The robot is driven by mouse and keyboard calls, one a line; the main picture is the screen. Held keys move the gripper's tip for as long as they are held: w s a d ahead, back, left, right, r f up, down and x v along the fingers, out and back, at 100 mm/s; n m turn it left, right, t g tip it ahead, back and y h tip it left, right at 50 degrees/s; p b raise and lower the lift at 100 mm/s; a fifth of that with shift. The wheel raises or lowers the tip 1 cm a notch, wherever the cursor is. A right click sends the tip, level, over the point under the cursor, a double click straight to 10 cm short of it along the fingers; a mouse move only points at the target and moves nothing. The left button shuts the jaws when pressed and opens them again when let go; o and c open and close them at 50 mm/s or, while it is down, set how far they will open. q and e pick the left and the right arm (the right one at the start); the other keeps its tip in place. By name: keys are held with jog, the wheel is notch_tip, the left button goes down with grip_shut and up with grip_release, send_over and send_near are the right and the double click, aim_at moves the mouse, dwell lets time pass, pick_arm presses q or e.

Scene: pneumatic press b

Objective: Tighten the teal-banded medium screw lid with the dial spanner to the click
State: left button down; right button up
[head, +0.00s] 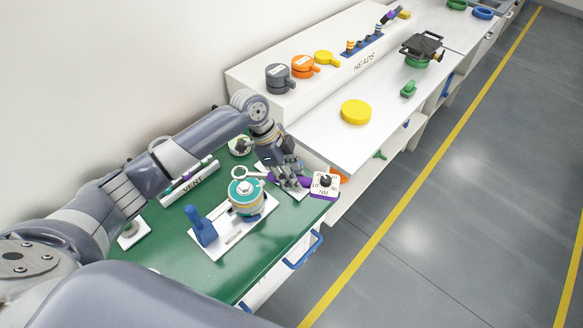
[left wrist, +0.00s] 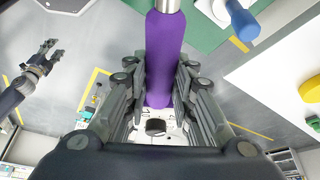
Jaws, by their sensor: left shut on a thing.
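My left gripper (head: 290,177) is shut on the purple handle of the dial spanner (left wrist: 165,55). The white dial box (head: 325,185) of the spanner sticks out on the right of the fingers. Its pale ring end (head: 239,172) is on the left, at the back edge of the teal-topped screw lid (head: 243,188); I cannot tell whether it touches. The lid sits on a banded jar on a white fixture plate (head: 208,247) with an upright blue lever (head: 201,227). The lid is not clear in the left wrist view. My right gripper (left wrist: 45,58) shows there, open and empty, away from the bench.
A green bench mat (head: 180,275) lies under the fixture. The VENT rack (head: 190,183) stands behind it. A white bench with a yellow disc (head: 356,111) and the HEADS shelf with grey, orange and yellow heads (head: 303,67) extend to the right. The floor in front is clear.

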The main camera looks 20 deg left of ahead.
pick_arm(q)
jog(key=shift+f+m, duration=0.15)
jog(key=shift+m, duration=0.25)
jog(key=shift+p, duration=0.35)
notch_tip(320, 180, down, 5)
jog(key=b, duration=0.3)
dwell(0.6)
dwell(1.4)
